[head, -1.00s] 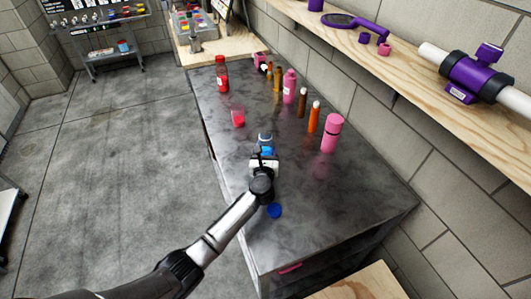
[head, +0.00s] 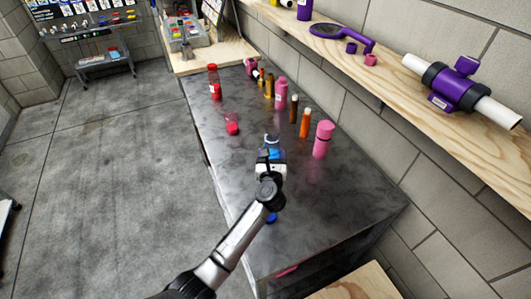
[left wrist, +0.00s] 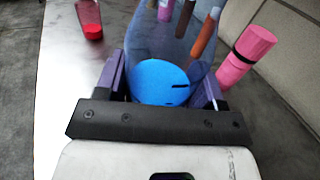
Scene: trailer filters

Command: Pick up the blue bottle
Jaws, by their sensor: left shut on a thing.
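The blue bottle (head: 272,148) is see-through, with a solid blue lower part, and stands roughly upright over the dark worktop. My left gripper (head: 270,160) is shut on it from the near side. In the left wrist view the bottle (left wrist: 160,78) sits between the two purple fingers of the gripper (left wrist: 162,82). Its top is cut off there, and the gripper body hides its base. I cannot tell whether the base is clear of the worktop. My right gripper is not in view.
A blue round piece (head: 271,217) lies near my arm. A wooden shelf (head: 400,85) runs along the right wall.

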